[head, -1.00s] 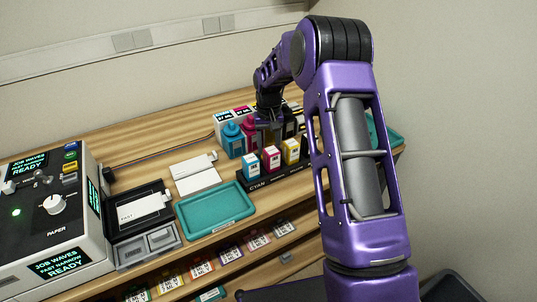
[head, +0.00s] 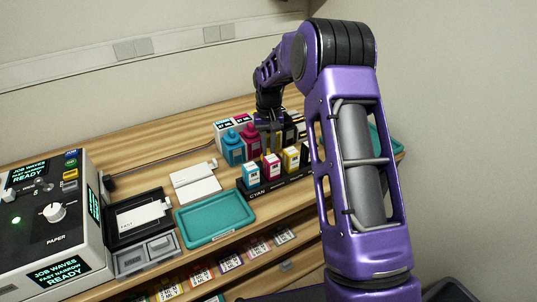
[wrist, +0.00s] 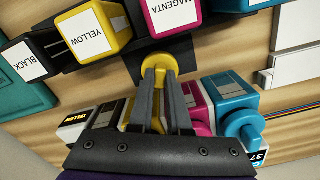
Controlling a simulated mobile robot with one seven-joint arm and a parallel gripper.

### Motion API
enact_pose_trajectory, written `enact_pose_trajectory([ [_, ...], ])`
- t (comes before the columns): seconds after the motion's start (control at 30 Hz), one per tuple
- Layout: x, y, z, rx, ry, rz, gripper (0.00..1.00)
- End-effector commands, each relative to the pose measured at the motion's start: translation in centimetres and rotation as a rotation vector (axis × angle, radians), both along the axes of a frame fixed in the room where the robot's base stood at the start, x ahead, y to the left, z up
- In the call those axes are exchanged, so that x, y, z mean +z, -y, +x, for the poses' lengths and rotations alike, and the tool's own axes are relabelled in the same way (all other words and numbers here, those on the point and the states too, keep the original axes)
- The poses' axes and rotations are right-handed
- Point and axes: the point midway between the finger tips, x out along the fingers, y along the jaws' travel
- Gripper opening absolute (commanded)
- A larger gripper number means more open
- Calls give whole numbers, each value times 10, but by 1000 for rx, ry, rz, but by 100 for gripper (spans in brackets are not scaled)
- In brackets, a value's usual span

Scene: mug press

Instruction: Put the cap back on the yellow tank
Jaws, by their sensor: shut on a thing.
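My gripper (wrist: 155,78) is shut on a round yellow cap (wrist: 155,65), held at the fingertips. In the head view my gripper (head: 270,146) is between the front rack and the row of bottles behind. A yellow tank labelled YELLOW (wrist: 104,20) stands in the dark rack, beyond the fingertips and to the left in the wrist view; it also shows in the head view (head: 290,158). Another yellow body (wrist: 127,113) lies partly hidden behind my fingers in the back row. I cannot see whether its top is open. The cap looks apart from both.
Magenta (wrist: 172,14) and black (wrist: 28,60) tanks flank the yellow one in the rack. Capped cyan (wrist: 235,105) and magenta (head: 251,139) bottles stand close behind. A teal tray (head: 215,217) and white piece (head: 194,181) lie left. A printer-like machine (head: 45,225) stands far left.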

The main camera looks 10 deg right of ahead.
Motion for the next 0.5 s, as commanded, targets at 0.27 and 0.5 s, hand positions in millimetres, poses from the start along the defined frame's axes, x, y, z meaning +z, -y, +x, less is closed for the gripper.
enact_pose_trajectory([
  [0.27,57,0,1,0,3,0,0],
  [0.5,87,2,17,52,1,1,0],
])
